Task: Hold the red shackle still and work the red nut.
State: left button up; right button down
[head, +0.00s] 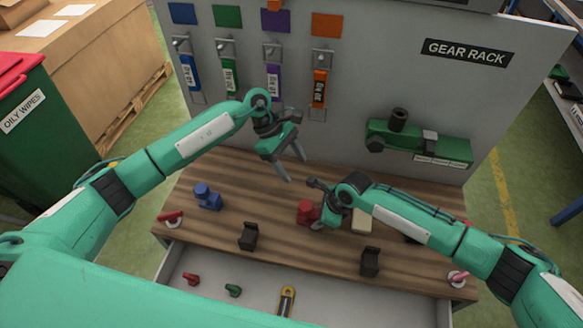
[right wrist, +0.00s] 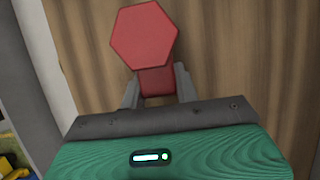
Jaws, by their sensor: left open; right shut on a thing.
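The red shackle (head: 306,212) stands on the wooden bench top near its middle, partly hidden by my right gripper (head: 318,222). In the right wrist view, my right gripper (right wrist: 157,92) is shut on the shackle's narrower red body (right wrist: 157,80), one finger on each side. A large six-sided red nut (right wrist: 145,36) faces the camera just beyond the fingertips. My left gripper (head: 295,167) is open and empty, above the bench and up to the left of the shackle, apart from it.
A blue piece (head: 208,197) stands at left. Black brackets (head: 248,237) (head: 370,262) stand near the front edge. A beige block (head: 362,224) lies right of the shackle. A green tool (head: 420,143) is at the back panel. An open drawer (head: 330,306) holds small parts below.

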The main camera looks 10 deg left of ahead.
aim_at(303, 205)
pick_arm(q)
jog(key=s+d+f, duration=0.1)
jog(key=f, duration=0.2)
jog(key=s+d+f+m+y, duration=0.1)
jog(key=s+d+f, duration=0.1)
jog(key=f, duration=0.2)
jog(key=s+d+f+m+y, duration=0.1)
jog(key=f, duration=0.2)
jog(key=shift+s+d+f, duration=0.2)
jog(key=shift+s+f, duration=0.15)
jog(key=c, duration=1.1)
jog(key=n+t, duration=0.1)
jog(key=n, duration=0.1)
jog(key=n+t, duration=0.1)
jog(key=n, duration=0.2)
jog(key=shift+s+a+n, duration=0.1)
jog(key=shift+s+n, duration=0.05)
jog(key=shift+n, duration=0.15)
